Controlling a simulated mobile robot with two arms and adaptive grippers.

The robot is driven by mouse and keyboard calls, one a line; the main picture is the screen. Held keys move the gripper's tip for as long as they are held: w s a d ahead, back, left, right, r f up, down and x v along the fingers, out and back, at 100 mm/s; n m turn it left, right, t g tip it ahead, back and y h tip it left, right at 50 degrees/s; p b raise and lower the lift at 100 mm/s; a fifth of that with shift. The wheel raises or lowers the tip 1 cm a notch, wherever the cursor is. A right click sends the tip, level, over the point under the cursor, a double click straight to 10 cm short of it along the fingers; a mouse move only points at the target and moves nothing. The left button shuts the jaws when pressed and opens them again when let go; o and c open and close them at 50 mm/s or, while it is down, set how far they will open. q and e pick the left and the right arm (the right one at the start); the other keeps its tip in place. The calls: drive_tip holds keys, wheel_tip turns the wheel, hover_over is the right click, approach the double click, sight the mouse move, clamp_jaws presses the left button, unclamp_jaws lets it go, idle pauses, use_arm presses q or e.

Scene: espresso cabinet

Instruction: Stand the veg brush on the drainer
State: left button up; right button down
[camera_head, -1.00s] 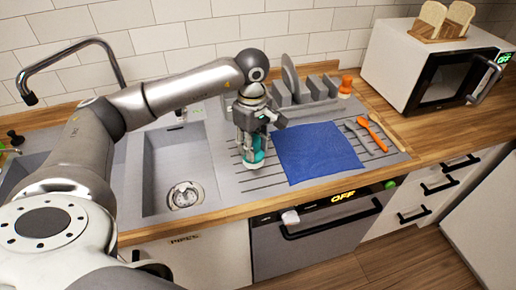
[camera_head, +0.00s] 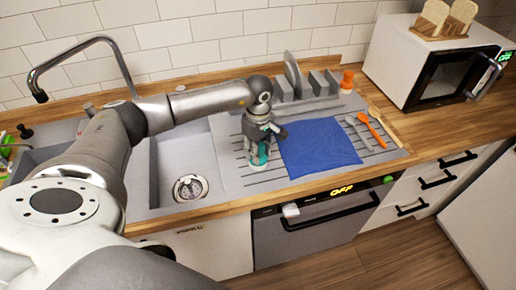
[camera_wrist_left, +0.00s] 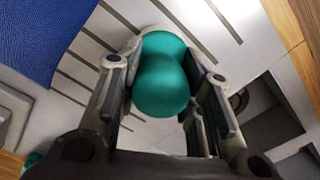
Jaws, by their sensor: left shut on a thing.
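The veg brush (camera_head: 258,161) is teal with a pale lower end and is upright over the ribbed drainer (camera_head: 240,184), left of the blue cloth. My left gripper (camera_head: 259,149) points down and is shut on it. In the left wrist view the rounded teal handle of the brush (camera_wrist_left: 162,80) lies between the two fingers of the left gripper (camera_wrist_left: 160,85), with a pale rim beyond it. The brush's lower end is at or very near the drainer surface; I cannot tell if it touches. My right gripper is not in view.
A blue cloth (camera_head: 318,143) lies right of the brush. Orange and grey utensils (camera_head: 372,130) lie farther right. A grey rack with a plate (camera_head: 293,75) and an orange-topped jar (camera_head: 347,80) stand behind. A sink basin (camera_head: 187,170) is left. Bare drainer shows in front of the brush.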

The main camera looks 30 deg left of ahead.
use_arm(q)
drive_tip(key=shift+f, duration=0.15)
drive_tip(key=o, duration=0.9)
drive_tip(key=shift+r, duration=0.2)
wheel_tip(320, 180, up, 11)
drive_tip(key=b, duration=0.4)
drive_tip(key=shift+w, duration=0.1)
drive_tip(key=shift+r, duration=0.55)
drive_tip(key=shift+f, duration=0.1)
